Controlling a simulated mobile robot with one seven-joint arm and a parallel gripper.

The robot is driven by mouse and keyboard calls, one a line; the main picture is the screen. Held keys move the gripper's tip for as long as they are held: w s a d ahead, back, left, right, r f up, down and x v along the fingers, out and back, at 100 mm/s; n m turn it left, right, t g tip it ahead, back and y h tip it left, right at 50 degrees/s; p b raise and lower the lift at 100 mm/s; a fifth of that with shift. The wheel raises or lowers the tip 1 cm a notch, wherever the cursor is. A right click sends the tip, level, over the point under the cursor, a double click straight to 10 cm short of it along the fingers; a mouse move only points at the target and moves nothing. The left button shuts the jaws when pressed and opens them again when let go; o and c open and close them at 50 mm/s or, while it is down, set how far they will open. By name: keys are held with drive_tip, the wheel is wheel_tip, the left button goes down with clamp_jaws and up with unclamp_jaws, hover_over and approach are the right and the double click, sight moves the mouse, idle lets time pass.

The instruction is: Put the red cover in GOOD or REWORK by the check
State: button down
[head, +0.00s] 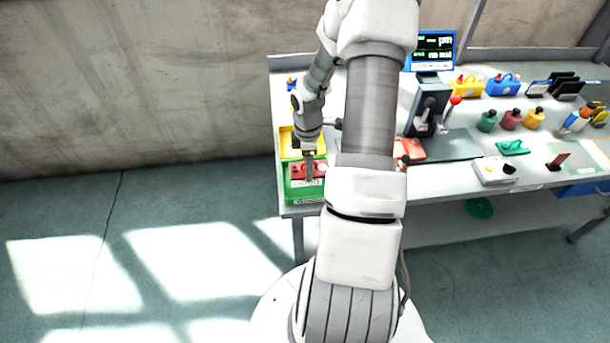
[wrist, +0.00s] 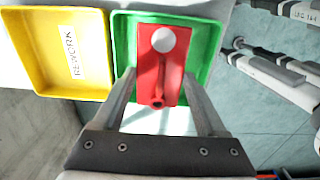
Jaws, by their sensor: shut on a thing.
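The red cover (wrist: 172,80) is a flat red plate with a pale round spot and a raised rib. My gripper (wrist: 160,74) is shut on it, with a finger on each side in the wrist view. The cover is over the green tray (wrist: 208,52), inside its outline; whether it touches the tray floor I cannot tell. In the head view the cover (head: 300,171) shows at the green tray (head: 290,190), below my wrist. The yellow tray (wrist: 103,60), labelled REWORK, is beside the green one. It shows behind the green tray in the head view (head: 285,140). No GOOD label is readable.
A dark fixture with a red-knobbed lever (head: 455,100) and a screen (head: 433,48) stand on the table's far side. Several bottles, a green part (head: 512,147) and a white box (head: 494,172) are at right. My arm hides the table's middle. Floor left of the table is clear.

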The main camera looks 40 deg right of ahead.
sight(305, 183)
drive_tip(key=shift+a+f, duration=0.4)
drive_tip(key=shift+f, duration=1.85)
drive_tip(key=shift+f, duration=0.2)
unclamp_jaws()
drive_tip(key=shift+r, duration=0.15)
wheel_tip(305, 183, up, 12)
drive_tip(key=shift+r+p, duration=0.1)
drive_tip(key=shift+p, duration=0.25)
